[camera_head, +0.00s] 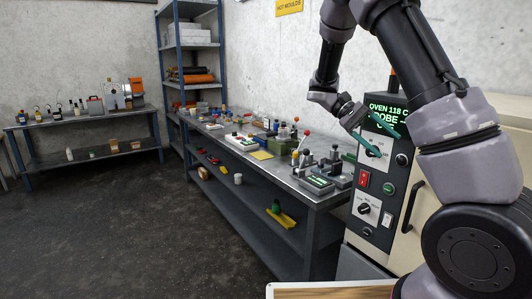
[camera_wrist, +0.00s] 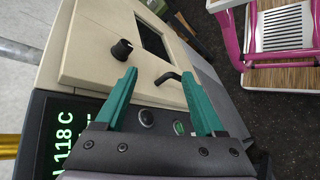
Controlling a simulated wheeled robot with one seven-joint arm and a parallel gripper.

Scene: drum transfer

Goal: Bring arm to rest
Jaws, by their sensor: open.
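My gripper (camera_head: 374,136) has teal fingers and is raised in front of the oven's control panel in the head view. In the wrist view my gripper (camera_wrist: 166,95) is open, with its two fingers spread and nothing between them. My arm is bent, coming down from the top right of the head view. The oven (camera_head: 416,232) is cream with a dark panel and a green display reading "OVEN 118 C". In the wrist view the oven (camera_wrist: 92,42) lies just beyond the fingers, with a black knob, a dark window and a black handle. I cannot tell whether the fingers touch it.
A long metal workbench (camera_head: 312,192) with several tools and small items runs beside the oven. A blue shelf rack (camera_head: 160,62) and another bench (camera_head: 36,126) stand farther back. A pink-framed cart (camera_wrist: 236,40) shows in the wrist view. The dark floor (camera_head: 130,235) at left is clear.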

